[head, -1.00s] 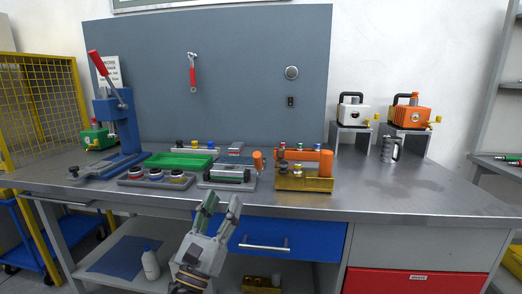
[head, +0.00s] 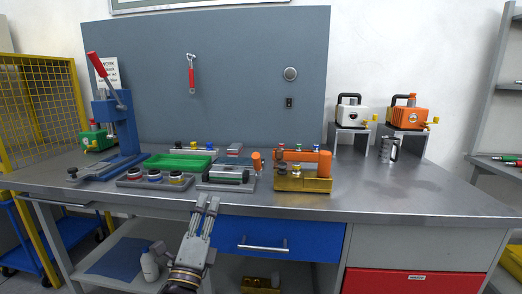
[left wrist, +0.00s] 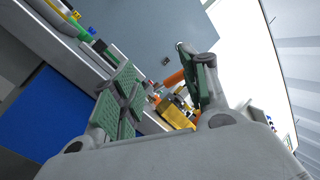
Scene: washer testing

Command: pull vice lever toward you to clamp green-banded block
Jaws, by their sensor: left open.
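A grey vice (head: 228,184) sits near the bench's front edge, with a dark, green-tinged block (head: 230,174) between its jaws. The block's band is too small to make out clearly. An orange knob (head: 257,162), which looks like the end of the vice lever, stands at the vice's right side. My left gripper (head: 207,203) is open and empty, in front of the bench edge and below the vice in the picture. In the left wrist view its two green-padded fingers (left wrist: 162,88) stand apart, with orange and gold parts visible between them. My right gripper is not in view.
A gold fixture (head: 303,184) with an orange cylinder stands right of the vice. A tray of buttons (head: 155,180) and a green tray (head: 178,161) lie left. A blue press (head: 121,125) stands farther left. The bench's right front is clear.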

